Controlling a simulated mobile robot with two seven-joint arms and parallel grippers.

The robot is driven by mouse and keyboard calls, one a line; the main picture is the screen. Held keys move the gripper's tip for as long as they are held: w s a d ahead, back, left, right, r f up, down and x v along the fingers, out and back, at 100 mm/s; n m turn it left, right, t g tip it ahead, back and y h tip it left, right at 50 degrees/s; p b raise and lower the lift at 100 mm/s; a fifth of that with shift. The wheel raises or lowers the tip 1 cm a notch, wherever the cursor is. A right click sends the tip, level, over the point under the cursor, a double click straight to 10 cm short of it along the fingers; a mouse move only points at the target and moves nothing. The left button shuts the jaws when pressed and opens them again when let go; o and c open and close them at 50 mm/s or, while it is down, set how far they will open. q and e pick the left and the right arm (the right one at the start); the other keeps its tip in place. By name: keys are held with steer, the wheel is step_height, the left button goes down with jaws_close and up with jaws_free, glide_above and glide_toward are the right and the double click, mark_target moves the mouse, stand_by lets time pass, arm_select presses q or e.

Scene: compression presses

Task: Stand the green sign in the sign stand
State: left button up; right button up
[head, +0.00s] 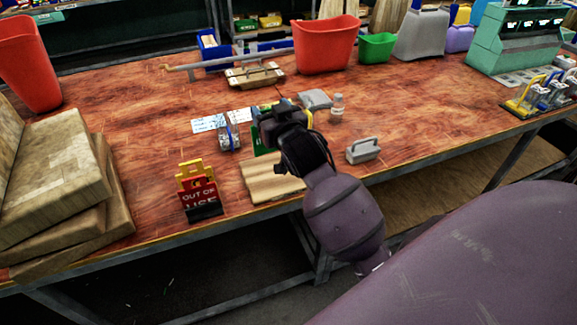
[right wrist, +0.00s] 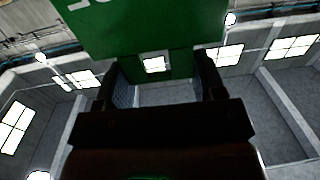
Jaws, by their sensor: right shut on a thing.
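The green sign (head: 259,141) is partly hidden behind my right gripper (head: 268,115) in the head view. In the right wrist view the sign (right wrist: 140,30) fills the top middle, with white lettering at its upper left and a small bright opening low down. My right gripper (right wrist: 160,90) is shut on its lower part. A dark stand (head: 206,212) sits near the table's front edge, left of my right gripper. A red "OUT OF USE" sign (head: 198,195) with a yellow top stands upright in it. My left gripper is not in view.
A light wooden board (head: 270,182) lies just right of the red sign. A grey handled block (head: 364,150) and a small bottle (head: 337,108) are to the right. Thick boards (head: 60,185) are stacked at the left. The table's front edge (head: 150,243) is close to the dark stand.

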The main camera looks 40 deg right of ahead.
steer(key=w+d+r+h, duration=0.1)
steer(key=w+d+r, duration=0.2)
steer(key=d+r, duration=0.15)
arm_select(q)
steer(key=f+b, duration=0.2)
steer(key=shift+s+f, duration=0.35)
arm_select(e)
step_height(320, 180, down, 20)
steer(key=shift+s+a+r+m, duration=0.2)
steer(key=shift+a+r+m, duration=0.05)
steer(key=shift+m, duration=0.15)
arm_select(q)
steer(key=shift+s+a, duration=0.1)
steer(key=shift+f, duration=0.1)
arm_select(e)
steer(key=shift+f, duration=0.15)
steer(key=o, duration=1.1)
steer(key=shift+c, duration=0.2)
steer(key=shift+o, duration=0.7)
